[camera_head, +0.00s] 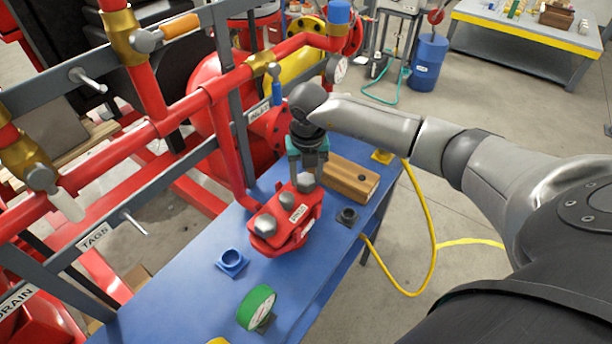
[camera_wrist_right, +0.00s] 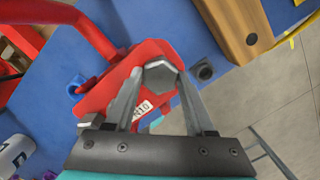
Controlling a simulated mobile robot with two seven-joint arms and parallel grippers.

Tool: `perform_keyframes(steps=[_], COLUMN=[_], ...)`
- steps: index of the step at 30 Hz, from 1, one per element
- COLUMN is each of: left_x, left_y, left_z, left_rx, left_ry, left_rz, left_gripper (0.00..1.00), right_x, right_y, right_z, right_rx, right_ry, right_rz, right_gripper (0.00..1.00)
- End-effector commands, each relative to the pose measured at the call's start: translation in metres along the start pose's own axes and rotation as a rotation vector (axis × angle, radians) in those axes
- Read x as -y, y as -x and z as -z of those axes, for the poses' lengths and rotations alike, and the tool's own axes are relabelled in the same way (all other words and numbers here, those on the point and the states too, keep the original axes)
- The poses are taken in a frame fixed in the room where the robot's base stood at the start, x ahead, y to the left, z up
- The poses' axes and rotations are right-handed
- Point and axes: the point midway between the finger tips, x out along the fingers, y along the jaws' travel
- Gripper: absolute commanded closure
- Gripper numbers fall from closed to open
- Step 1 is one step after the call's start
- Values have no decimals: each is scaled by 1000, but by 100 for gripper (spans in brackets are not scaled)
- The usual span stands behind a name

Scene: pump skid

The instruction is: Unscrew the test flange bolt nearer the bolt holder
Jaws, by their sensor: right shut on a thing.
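The red test flange (camera_head: 288,225) with a white label lies on the blue bench. My right gripper (camera_head: 304,176) points down at its far right end. In the right wrist view its two fingers (camera_wrist_right: 160,82) are shut around a grey hex bolt head (camera_wrist_right: 161,74) on the flange (camera_wrist_right: 120,88). Another grey bolt head (camera_head: 265,223) shows at the flange's near left end. A small black square socket (camera_head: 347,215) stands just right of the flange; I cannot tell whether it is the bolt holder. My left gripper is not in view.
A wooden block (camera_head: 345,180) with a dark hole lies behind the black socket. A blue square holder (camera_head: 232,262) and a green tape roll (camera_head: 256,306) are on the nearer bench. Red pipework (camera_head: 226,150) rises at the left. A yellow hose (camera_head: 425,215) hangs off the right edge.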

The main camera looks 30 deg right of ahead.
Motion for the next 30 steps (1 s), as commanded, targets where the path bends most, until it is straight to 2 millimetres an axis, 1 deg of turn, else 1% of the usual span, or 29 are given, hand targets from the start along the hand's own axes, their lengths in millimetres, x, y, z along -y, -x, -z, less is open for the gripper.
perform_keyframes(steps=[1, 6, 24, 27, 30], left_x=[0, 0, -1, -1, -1], left_y=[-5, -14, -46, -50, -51], left_z=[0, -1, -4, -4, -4], left_rx=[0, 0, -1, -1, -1], left_ry=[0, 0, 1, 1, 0], left_rz=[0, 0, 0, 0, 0], left_gripper=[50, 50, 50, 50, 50], right_x=[1, 0, 0, 0, 0], right_y=[-2, -2, -2, -2, -1], right_z=[-1, -1, -1, 0, 0], right_rx=[3, 4, 3, 2, 2], right_ry=[57, 260, 935, 1025, 1077], right_rz=[-5, -31, -112, -122, -130], right_gripper=[100, 100, 100, 100, 100])
